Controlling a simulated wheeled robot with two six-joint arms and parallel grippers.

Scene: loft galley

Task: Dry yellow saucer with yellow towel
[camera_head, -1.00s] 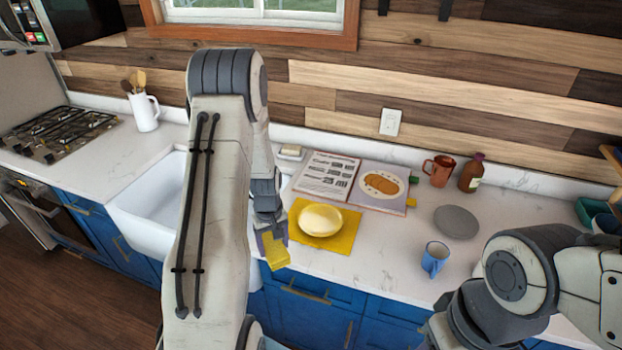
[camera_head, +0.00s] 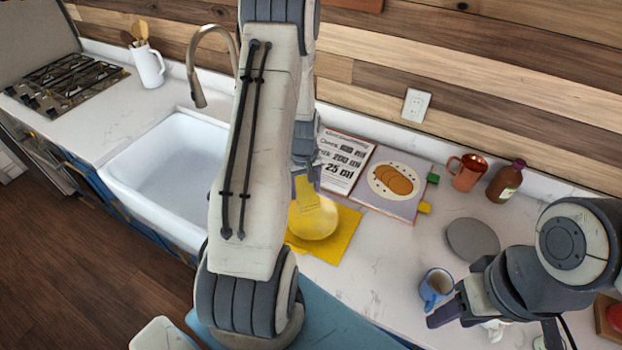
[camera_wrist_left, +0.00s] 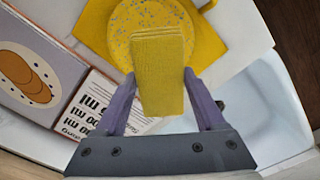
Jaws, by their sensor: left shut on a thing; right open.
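The yellow saucer (camera_head: 314,223) lies on a flat yellow mat (camera_head: 340,240) on the counter. In the left wrist view the saucer (camera_wrist_left: 125,22) is speckled, and the mat (camera_wrist_left: 95,28) shows beside it. My left gripper (camera_head: 304,186) is shut on the folded yellow towel (camera_wrist_left: 160,90). The towel is over the saucer and overlaps its near part in the wrist view; I cannot tell if they touch. My right gripper (camera_head: 447,312) is open, low at the right beside the blue mug; its fingers are only partly visible.
An open recipe book (camera_head: 395,182) lies behind the mat. A blue mug (camera_head: 436,285), grey disc (camera_head: 472,238), copper mug (camera_head: 467,172) and brown bottle (camera_head: 506,182) stand to the right. The white sink (camera_head: 165,175) and tap (camera_head: 197,85) are left.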

